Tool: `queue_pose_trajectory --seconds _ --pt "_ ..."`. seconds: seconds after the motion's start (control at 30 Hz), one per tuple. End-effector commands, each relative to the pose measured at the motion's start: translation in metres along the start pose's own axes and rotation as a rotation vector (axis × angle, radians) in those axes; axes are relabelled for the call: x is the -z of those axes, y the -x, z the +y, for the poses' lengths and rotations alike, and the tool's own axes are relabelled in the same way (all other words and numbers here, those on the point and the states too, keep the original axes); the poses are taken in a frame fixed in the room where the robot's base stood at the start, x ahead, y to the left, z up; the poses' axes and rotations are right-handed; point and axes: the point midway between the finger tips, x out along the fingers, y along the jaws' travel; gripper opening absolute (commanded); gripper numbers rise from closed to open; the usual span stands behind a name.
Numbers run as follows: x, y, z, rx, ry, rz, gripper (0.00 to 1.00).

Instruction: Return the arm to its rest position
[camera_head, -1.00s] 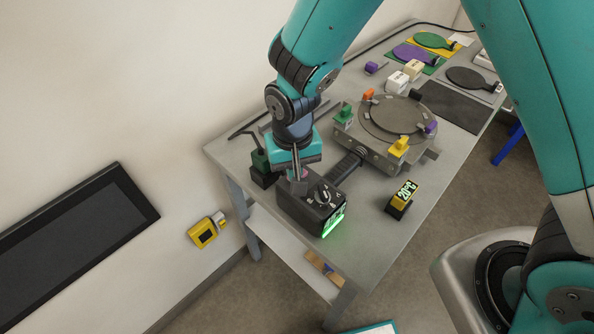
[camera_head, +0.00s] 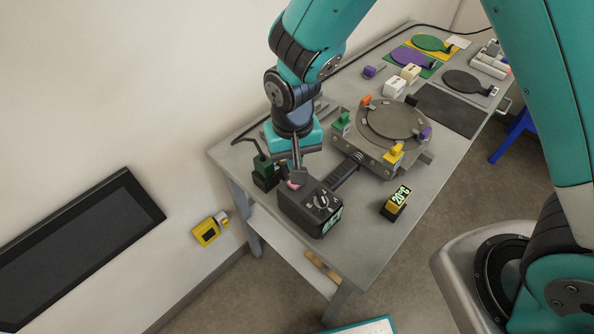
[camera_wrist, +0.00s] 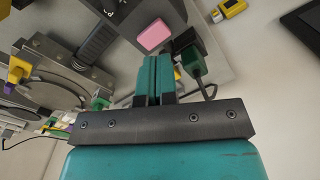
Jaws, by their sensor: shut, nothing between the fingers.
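My arm reaches down over the cart's grey table (camera_head: 375,225) in the head view, so it is not folded in. My gripper (camera_head: 298,172) points down just above the back end of a dark control box. In the wrist view my gripper (camera_wrist: 155,78) shows its two teal fingers pressed together with nothing between them. The control box (camera_head: 310,212) has a knob on top and a small display on its front. Its pink button (camera_wrist: 153,35) lies just beyond the fingertips in the wrist view; I cannot tell the exact gap.
A green-handled tool (camera_head: 263,165) stands close left of my gripper. A round clamp fixture (camera_head: 385,140) with coloured handles is to the right. A yellow temperature display (camera_head: 395,204) stands near the front edge. A wall screen (camera_head: 80,245) is at left.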

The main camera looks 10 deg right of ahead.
Motion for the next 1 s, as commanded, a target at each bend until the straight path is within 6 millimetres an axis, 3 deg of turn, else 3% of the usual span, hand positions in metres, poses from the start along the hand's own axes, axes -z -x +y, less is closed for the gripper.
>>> queue_pose_trajectory --seconds 0.13,0.73,0.87,1.0 --pt "0.000 0.013 0.000 0.000 0.000 0.000 0.00" --pt "-0.001 0.015 0.001 0.008 0.005 0.000 0.00" --pt "-0.008 0.037 0.007 0.058 0.043 0.001 0.00" --pt "-0.034 0.078 0.021 0.155 0.140 0.011 0.00"
